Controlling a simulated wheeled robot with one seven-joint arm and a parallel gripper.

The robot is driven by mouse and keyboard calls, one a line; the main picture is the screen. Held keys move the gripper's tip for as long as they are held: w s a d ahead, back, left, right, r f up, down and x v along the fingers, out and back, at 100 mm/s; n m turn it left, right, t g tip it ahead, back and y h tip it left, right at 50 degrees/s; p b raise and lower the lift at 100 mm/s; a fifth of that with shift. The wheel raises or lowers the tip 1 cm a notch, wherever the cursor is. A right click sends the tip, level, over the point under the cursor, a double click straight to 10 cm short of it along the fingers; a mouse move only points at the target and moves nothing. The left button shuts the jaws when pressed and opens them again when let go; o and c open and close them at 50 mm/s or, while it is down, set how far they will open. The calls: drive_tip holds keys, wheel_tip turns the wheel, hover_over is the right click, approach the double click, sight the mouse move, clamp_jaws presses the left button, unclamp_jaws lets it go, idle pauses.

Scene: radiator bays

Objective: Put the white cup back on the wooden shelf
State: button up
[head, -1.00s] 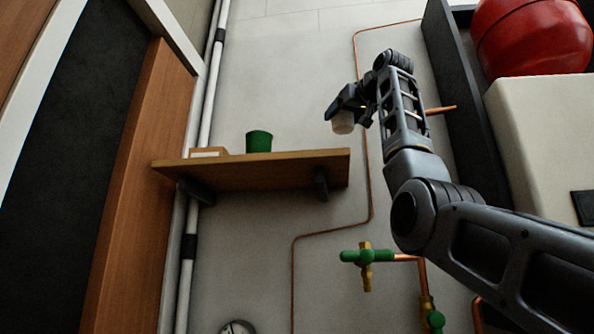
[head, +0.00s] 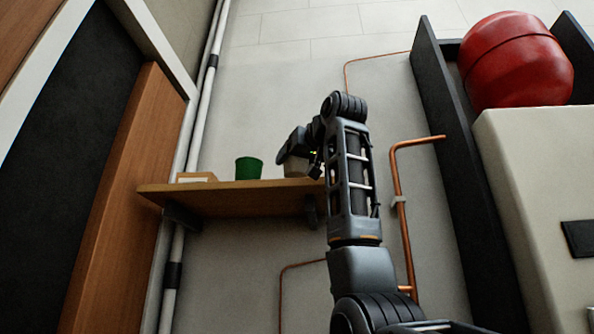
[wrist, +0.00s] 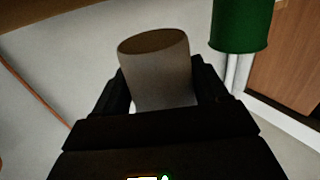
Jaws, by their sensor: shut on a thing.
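The white cup (head: 295,168) is between the fingers of my gripper (head: 299,153), which is shut on it. The cup is at the right end of the wooden shelf (head: 225,199), right of a green cup (head: 249,168). Its base appears close to the shelf top; I cannot tell whether it touches. In the wrist view the white cup (wrist: 160,75) looks grey in shadow between the dark fingers, and the green cup (wrist: 242,24) is at upper right. My arm hides the shelf's right end in the head view.
A small light wooden box (head: 196,177) lies at the shelf's left end. A wooden panel (head: 130,200) and white pipes (head: 207,100) stand to the left. A copper pipe (head: 402,210), a dark-sided bay (head: 450,150) and a red tank (head: 515,62) are on the right.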

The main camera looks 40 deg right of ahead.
sight(302, 167)
drive_tip(key=shift+f, duration=1.5)
drive_tip(key=shift+f, duration=0.1)
drive_tip(key=shift+f, duration=0.1)
drive_tip(key=o, duration=1.2)
drive_tip(key=shift+r+p, duration=0.3)
drive_tip(key=b+v, duration=0.4)
drive_tip(key=v, duration=0.8)
drive_tip(key=shift+b, duration=0.35)
